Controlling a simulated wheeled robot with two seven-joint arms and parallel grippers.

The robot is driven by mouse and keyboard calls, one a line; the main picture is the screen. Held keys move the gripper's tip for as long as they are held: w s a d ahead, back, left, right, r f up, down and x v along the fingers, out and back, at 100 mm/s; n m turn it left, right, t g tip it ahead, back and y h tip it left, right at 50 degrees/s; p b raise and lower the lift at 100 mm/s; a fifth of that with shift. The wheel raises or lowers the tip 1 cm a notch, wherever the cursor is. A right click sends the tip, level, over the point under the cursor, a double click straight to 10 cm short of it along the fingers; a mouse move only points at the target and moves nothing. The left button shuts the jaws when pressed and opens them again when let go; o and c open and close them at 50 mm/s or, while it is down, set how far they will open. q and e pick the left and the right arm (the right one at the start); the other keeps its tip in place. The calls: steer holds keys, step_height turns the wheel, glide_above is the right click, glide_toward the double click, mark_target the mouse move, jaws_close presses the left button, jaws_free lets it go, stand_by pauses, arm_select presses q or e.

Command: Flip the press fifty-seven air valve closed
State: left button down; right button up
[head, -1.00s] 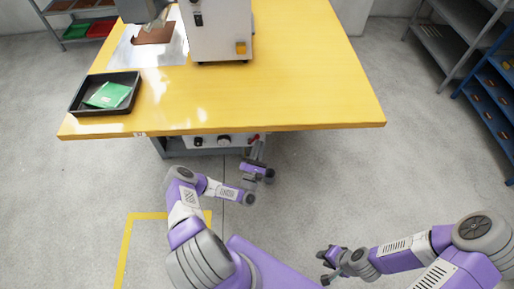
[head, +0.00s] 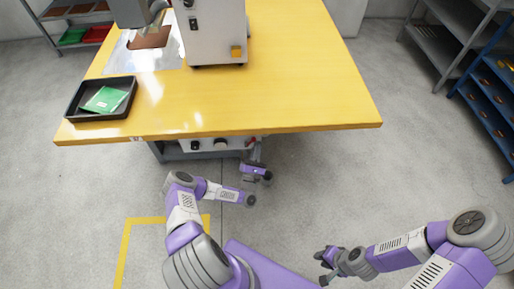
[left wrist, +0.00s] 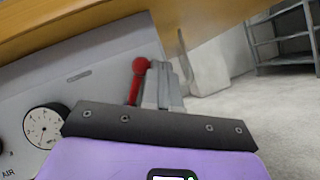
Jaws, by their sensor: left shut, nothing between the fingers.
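The air valve shows as a red lever with a round knob (left wrist: 138,82) on the grey front panel in the left wrist view. The lever stands close to upright, tilted slightly. In the head view its red part (head: 249,142) shows just under the table's front edge. My left gripper (head: 257,150) is under that edge beside the lever, shut and empty. Its fingers (left wrist: 164,85) appear just right of the lever in the left wrist view; whether they touch it I cannot tell. My right gripper (head: 322,267) is low at the right, far from the panel, its fingers apart.
The panel carries a round gauge (left wrist: 43,127) beside an AIR label. The yellow table (head: 290,90) overhangs the panel. On it are a white press (head: 215,35) and a black tray (head: 75,108) with a green packet. Shelves (head: 490,85) stand at the right; the floor between is clear.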

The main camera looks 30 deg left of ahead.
stand_by(0.8)
arm_select(q)
steer(key=s+d+f, duration=0.6)
steer(key=d+f, duration=0.1)
steer(key=f, duration=0.2)
steer(key=shift+d, duration=0.35)
steer(key=shift+w, duration=0.1)
